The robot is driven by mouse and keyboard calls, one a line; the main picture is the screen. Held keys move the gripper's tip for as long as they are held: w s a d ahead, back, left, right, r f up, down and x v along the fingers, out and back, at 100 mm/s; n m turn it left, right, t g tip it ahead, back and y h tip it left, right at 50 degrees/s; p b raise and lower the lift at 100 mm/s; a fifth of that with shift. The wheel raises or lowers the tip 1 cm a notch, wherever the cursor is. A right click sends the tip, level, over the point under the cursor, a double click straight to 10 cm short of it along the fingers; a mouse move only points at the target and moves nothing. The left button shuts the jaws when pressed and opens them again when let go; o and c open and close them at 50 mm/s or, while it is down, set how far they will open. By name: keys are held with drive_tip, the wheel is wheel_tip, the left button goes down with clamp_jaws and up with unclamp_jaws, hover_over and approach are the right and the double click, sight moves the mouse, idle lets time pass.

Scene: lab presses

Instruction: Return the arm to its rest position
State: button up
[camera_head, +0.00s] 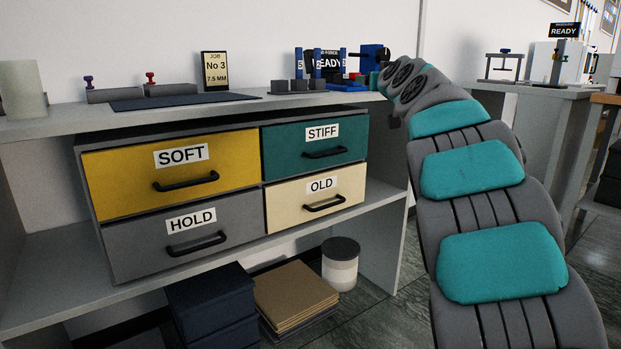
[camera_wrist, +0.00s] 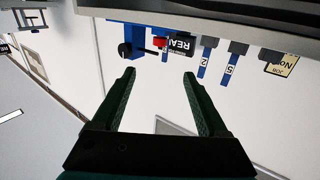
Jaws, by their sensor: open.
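My arm (camera_head: 490,215), grey with teal pads, rises on the right side of the head view. Its far end bends left near the blue press at the bench's right end. My gripper (camera_wrist: 159,75) shows in the wrist view with its two dark green fingers apart and nothing between them. In the head view the fingers cannot be made out clearly.
A bench (camera_head: 60,125) carries a job sign (camera_head: 215,71) and a blue press (camera_head: 372,56), which appears upside down in the wrist view (camera_wrist: 135,38). Below is a drawer cabinet (camera_head: 85,165) with all drawers shut. Another bench (camera_head: 535,91) stands right.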

drive_tip(key=s+f+m+g, duration=0.1)
drive_tip(key=s+f+g, duration=0.3)
drive_tip(key=s+f, duration=0.65)
drive_tip(key=s+f+g, duration=0.4)
drive_tip(key=s+f, duration=0.4)
drive_tip(key=f, duration=0.5)
drive_tip(key=s+a+f+g, duration=0.1)
drive_tip(key=s+f+g, duration=0.3)
drive_tip(key=s+f, duration=0.6)
drive_tip(key=s+a+f+g, duration=0.1)
drive_tip(key=s+f+g, duration=0.35)
drive_tip(key=s, duration=0.95)
drive_tip(key=s+f+g, duration=0.1)
drive_tip(key=s+f, duration=0.2)
drive_tip(key=s, duration=0.3)
drive_tip(key=s+d+f+g+h, duration=0.1)
drive_tip(key=s+f, duration=0.2)
drive_tip(key=s, duration=0.3)
drive_tip(key=s+f+g, duration=0.1)
drive_tip(key=s+f, duration=0.2)
drive_tip(key=s, duration=0.4)
wheel_tip(320, 180, up, 15)
drive_tip(key=p, duration=1.4)
drive_tip(key=shift+w+d+r+p, duration=0.15)
drive_tip(key=shift+w+d+p, duration=0.05)
drive_tip(key=shift+w+p, duration=0.2)
